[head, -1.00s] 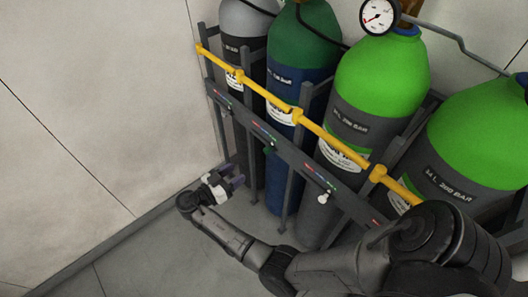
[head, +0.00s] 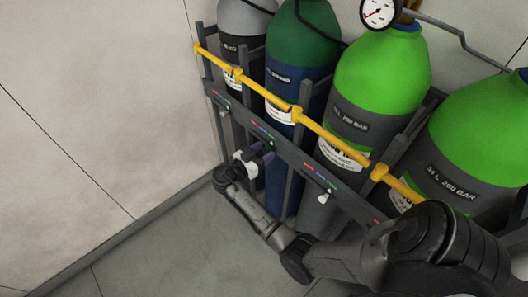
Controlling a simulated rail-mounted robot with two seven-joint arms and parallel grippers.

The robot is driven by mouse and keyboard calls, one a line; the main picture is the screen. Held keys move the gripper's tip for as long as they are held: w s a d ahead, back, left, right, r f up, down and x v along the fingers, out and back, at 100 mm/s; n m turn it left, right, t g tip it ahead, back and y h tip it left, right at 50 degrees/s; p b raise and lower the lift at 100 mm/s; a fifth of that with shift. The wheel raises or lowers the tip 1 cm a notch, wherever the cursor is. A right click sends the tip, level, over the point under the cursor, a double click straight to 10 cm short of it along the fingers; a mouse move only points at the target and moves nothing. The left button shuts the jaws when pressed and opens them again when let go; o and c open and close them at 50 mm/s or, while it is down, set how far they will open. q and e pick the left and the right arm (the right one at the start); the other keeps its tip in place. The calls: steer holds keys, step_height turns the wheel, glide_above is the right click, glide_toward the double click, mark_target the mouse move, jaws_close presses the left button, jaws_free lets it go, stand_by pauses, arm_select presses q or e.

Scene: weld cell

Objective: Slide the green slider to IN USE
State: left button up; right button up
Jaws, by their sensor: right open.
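The dark rail (head: 295,160) runs diagonally along the front of the gas cylinder rack and carries small coloured label strips, too small to read. My right gripper (head: 264,153) is open at the rail's lower edge, below the second label strip from the left (head: 263,132). The green slider is not clearly visible; the small green knob seen there earlier is now behind or between the fingers, and I cannot tell which. My left gripper is not in view.
A white knob (head: 325,196) hangs below the third label strip. A yellow bar (head: 310,122) crosses in front of several cylinders, including a dark green one (head: 300,40) and a bright green one (head: 380,75). The floor (head: 170,250) at lower left is clear.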

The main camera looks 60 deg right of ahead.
steer(key=shift+d, duration=0.35)
jaws_close()
stand_by(0.4)
